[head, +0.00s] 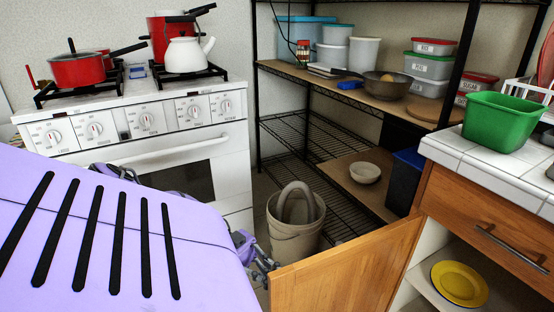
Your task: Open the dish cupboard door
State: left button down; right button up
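The wooden cupboard door (345,272) stands swung out to the left from the low cabinet under the tiled counter. The cabinet's inside is exposed, with a yellow plate (460,283) on its white shelf (428,287). A purple and grey gripper (264,267), which I take to be my left one, is at the door's free edge. Its fingers are small and partly hidden by my large purple body part, so I cannot tell whether they are open, shut or touching the door. My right gripper is not in view.
A beige bin (295,232) stands on the floor behind the door, before the wire shelving (300,128). A white stove (150,125) with red pots is at the left. A green tub (505,120) sits on the counter (455,152), above a drawer (490,225).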

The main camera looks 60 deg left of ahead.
pick_arm(q)
jog(key=shift+w+a, duration=0.1)
jog(key=shift+a, duration=0.95)
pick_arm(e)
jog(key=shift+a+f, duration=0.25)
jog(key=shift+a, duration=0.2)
pick_arm(q)
jog(key=c, duration=1.9)
grip_release()
jog(key=shift+o, duration=0.3)
jog(key=shift+a, duration=0.15)
jog(key=v, duration=0.7)
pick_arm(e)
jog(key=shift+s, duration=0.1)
pick_arm(q)
jog(key=shift+a, duration=0.1)
